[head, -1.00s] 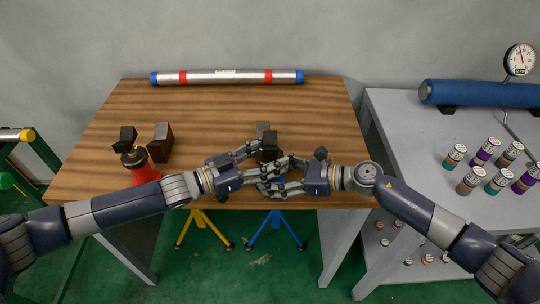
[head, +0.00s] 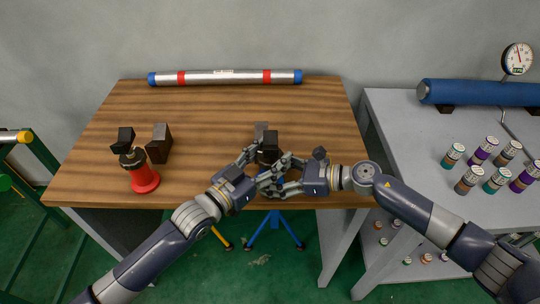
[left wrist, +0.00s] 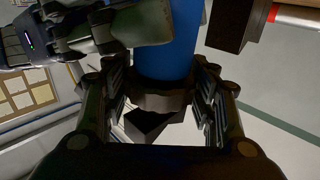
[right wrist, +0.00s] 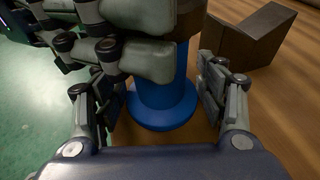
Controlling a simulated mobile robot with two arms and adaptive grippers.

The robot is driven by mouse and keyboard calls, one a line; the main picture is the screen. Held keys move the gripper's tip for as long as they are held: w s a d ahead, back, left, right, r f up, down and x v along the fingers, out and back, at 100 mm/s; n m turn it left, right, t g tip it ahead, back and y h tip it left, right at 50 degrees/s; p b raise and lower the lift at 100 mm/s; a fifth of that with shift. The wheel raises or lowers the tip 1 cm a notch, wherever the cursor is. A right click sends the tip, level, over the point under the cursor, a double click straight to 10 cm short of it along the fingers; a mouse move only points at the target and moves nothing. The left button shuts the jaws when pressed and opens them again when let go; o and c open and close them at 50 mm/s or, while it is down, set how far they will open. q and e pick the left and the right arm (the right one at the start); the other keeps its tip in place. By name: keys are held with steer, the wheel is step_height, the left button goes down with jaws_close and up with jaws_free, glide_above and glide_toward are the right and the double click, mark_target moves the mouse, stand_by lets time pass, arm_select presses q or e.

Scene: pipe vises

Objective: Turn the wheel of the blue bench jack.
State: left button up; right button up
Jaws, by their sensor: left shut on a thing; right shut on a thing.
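The blue bench jack stands near the table's front edge. Its black top (head: 268,153) shows above my fingers in the head view; most of its blue body is hidden there. In the left wrist view its blue body (left wrist: 168,45) rises above a dark collar-like wheel (left wrist: 163,99). My left gripper (head: 258,163) is closed around that wheel from the front left. My right gripper (head: 274,181) is shut on the blue body from the right. In the right wrist view the flared blue base (right wrist: 162,108) shows between its fingers, with left fingers crossing above.
A dark block (head: 261,129) stands just behind the jack. A red jack (head: 144,179) and another dark block (head: 160,143) stand at the left. A silver pipe (head: 225,77) lies along the back. A grey bench (head: 400,130) with small cans stands right. The table's middle is clear.

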arm_select(q)
steer(key=shift+a+n+t+y, duration=0.15)
steer(key=shift+n+t+y, duration=0.15)
steer(key=o, duration=1.1)
steer(key=shift+a, duration=0.1)
steer(key=shift+c, duration=0.2)
steer(key=v, duration=1.2)
